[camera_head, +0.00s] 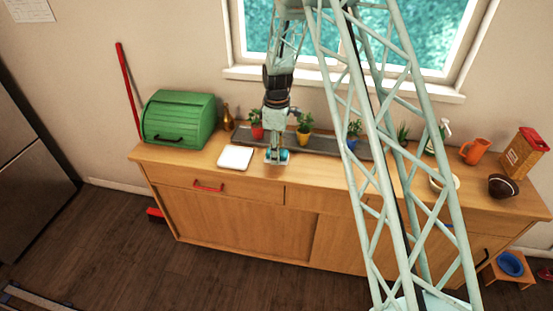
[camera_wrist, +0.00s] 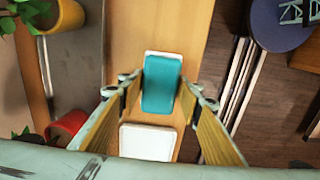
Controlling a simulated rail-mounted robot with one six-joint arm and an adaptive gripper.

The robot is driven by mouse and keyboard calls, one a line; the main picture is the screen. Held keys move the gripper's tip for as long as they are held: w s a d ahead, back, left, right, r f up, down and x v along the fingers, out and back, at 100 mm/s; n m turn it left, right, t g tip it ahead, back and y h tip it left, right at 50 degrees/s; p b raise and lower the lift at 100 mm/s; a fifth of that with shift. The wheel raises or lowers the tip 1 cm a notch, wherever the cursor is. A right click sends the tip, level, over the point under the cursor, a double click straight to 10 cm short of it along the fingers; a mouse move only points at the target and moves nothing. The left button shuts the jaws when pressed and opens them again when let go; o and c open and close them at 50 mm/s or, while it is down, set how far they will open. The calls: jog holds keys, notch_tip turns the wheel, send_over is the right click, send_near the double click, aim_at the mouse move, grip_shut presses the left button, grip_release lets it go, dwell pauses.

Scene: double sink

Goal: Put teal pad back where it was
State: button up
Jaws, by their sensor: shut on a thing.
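The teal pad (camera_wrist: 161,85) is between the two fingers of my gripper (camera_wrist: 162,88) in the wrist view, with a white edge showing at its far end. My gripper is shut on it. In the head view my gripper (camera_head: 276,152) points down at the wooden counter near its front edge, with a bit of the teal pad (camera_head: 284,155) showing at its tip. I cannot tell whether the pad touches the counter. A flat white square (camera_head: 235,158) lies on the counter left of my gripper; it also shows in the wrist view (camera_wrist: 147,142).
A green bread box (camera_head: 178,119) and a small brass bottle (camera_head: 228,118) stand to the left. Potted plants (camera_head: 304,129) line a grey strip behind my gripper. An orange jug (camera_head: 475,151) and a box (camera_head: 523,153) stand far right. Bare counter (camera_head: 330,172) lies right of my gripper.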

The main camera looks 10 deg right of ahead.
jog(key=shift+w+f, duration=0.15)
jog(key=shift+w, duration=0.3)
jog(key=shift+f, duration=1.65)
jog(key=shift+f, duration=0.15)
jog(key=o, duration=0.9)
jog(key=shift+r, duration=0.2)
notch_tip(320, 180, up, 11)
jog(key=shift+r, duration=0.45)
